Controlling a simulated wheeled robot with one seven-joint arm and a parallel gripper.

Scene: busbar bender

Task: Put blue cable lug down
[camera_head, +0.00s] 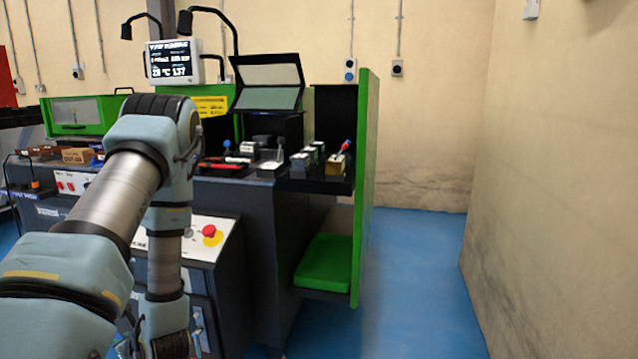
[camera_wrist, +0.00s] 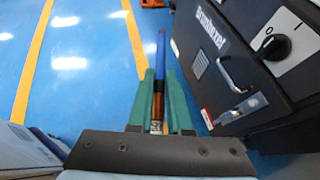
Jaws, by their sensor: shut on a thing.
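The blue cable lug (camera_wrist: 160,62) shows in the wrist view as a slim piece with a blue sleeve and a copper-brown part. My gripper (camera_wrist: 160,84) is shut on it, with the two green fingers on either side of the copper part. The blue end points away from the gripper, over the blue floor. In the head view my arm bends down at the left, and its lower end runs to the bottom edge. The fingers and the held lug cannot be made out there.
A dark cabinet (camera_wrist: 225,55) with a handle and a rotary switch stands close right of the gripper. The machine's dark worktop (camera_head: 310,185) carries several small blocks and tools. A green panel (camera_head: 364,190) closes its right side. Blue floor (camera_head: 420,290) lies free at right.

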